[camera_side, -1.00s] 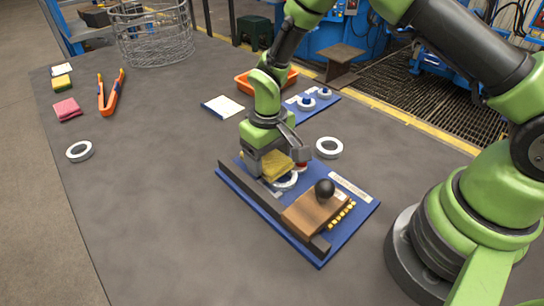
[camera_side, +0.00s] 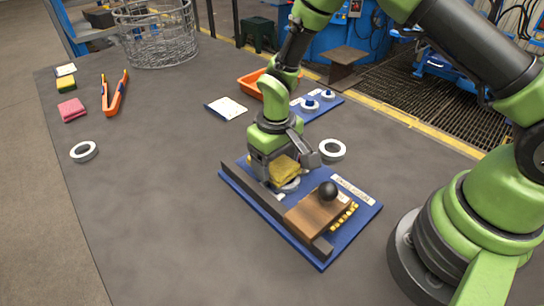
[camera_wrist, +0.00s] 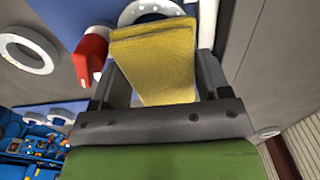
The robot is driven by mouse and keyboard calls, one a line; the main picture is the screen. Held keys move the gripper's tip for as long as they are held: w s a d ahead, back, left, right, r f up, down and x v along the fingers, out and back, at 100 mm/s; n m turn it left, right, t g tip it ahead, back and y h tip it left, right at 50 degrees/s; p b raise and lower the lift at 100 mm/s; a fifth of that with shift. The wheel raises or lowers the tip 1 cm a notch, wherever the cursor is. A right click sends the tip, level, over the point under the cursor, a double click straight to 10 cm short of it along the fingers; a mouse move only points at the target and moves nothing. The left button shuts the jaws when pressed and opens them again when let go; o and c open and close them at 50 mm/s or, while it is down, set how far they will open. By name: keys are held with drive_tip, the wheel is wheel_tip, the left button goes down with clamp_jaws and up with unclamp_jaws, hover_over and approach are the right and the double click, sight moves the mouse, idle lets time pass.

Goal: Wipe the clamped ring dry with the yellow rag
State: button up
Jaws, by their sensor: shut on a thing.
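My gripper (camera_side: 284,172) is shut on the yellow rag (camera_side: 287,168), a folded pad that also shows between the jaws in the wrist view (camera_wrist: 155,62). The clamped ring (camera_side: 291,186) is pale metal on the blue fixture board (camera_side: 345,232). The rag covers part of it in the side view; whether they touch is unclear. In the wrist view the ring (camera_wrist: 134,9) shows beyond the rag's far end. A red clamp tip (camera_wrist: 88,54) is left of the rag there; my gripper hides it in the side view.
The board carries a dark rail (camera_side: 262,200) and a wooden block (camera_side: 315,214) with a black knob (camera_side: 328,190). Loose rings lie right of my gripper (camera_side: 343,150) and far left (camera_side: 84,152). Orange tongs (camera_side: 117,93) and a wire basket (camera_side: 160,50) are farther back. The table's left middle is clear.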

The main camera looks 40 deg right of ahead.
drive_tip(key=shift+s+f, duration=0.1)
drive_tip(key=shift+s, duration=0.1)
drive_tip(key=shift+w, duration=1.05)
drive_tip(key=shift+c, duration=0.3)
drive_tip(key=shift+s, duration=1.05)
drive_tip(key=shift+w, duration=0.4)
drive_tip(key=shift+c, duration=0.4)
drive_tip(key=shift+w, duration=0.65)
